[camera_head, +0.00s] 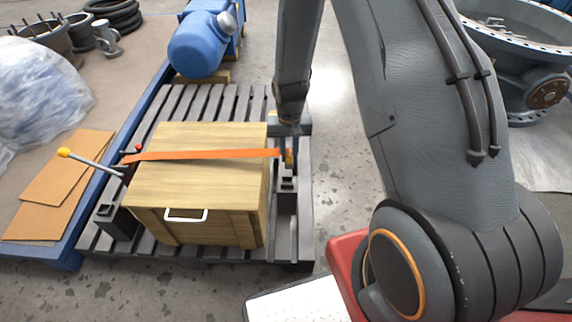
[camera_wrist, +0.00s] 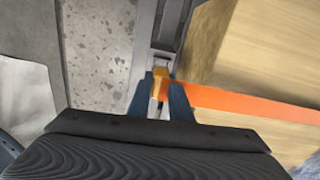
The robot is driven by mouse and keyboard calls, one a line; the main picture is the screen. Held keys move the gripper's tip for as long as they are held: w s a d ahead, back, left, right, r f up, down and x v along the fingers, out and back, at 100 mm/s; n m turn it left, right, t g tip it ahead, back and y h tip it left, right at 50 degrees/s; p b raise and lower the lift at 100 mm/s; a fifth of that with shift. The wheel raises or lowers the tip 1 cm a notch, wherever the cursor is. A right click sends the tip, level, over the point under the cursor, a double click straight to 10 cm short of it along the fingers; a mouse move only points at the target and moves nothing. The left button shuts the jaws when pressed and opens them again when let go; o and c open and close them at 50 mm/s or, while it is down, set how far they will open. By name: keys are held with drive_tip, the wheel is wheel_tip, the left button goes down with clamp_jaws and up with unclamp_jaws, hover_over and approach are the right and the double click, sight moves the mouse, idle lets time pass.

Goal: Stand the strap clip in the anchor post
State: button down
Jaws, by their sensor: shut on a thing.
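The strap clip is a small yellow-orange piece (camera_head: 289,157) at the right end of an orange strap (camera_head: 205,154), which runs across the top of a wooden crate. My gripper (camera_head: 290,150) is shut on the clip just right of the crate. In the wrist view the clip (camera_wrist: 161,74) sits between the two blue fingertips (camera_wrist: 161,90). The anchor post (camera_head: 287,184) is a dark block at the right of the crate, just below the clip. The fingers partly hide the clip's lower end, and I cannot tell whether it touches the post.
The wooden crate (camera_head: 198,188) with a white handle (camera_head: 186,216) stands on a dark slatted pallet (camera_head: 190,98). A lever with a yellow knob (camera_head: 64,152) sticks out at the left. A blue motor (camera_head: 197,45) stands behind. Open floor lies right of the pallet.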

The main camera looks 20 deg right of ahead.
sight(287, 158)
drive_tip(key=shift+m, duration=0.4)
drive_tip(key=shift+w+f+b, duration=0.4)
drive_tip(key=shift+f+b, duration=0.55)
drive_tip(key=shift+f, duration=0.55)
drive_tip(key=shift+w+f+b, duration=0.4)
drive_tip(key=shift+f+b, duration=0.55)
drive_tip(key=shift+f, duration=0.6)
drive_tip(key=shift+w+f+b, duration=0.4)
drive_tip(key=shift+f+b, duration=0.55)
drive_tip(key=shift+f, duration=0.95)
drive_tip(key=shift+s+f+p, duration=0.15)
drive_tip(key=shift+f+p, duration=0.05)
drive_tip(key=shift+p, duration=0.1)
drive_tip(key=shift+f, duration=1.35)
drive_tip(key=c, duration=1.5)
unclamp_jaws()
drive_tip(key=shift+c, duration=0.2)
drive_tip(key=shift+r+p, duration=0.4)
drive_tip(key=shift+r, duration=3.6)
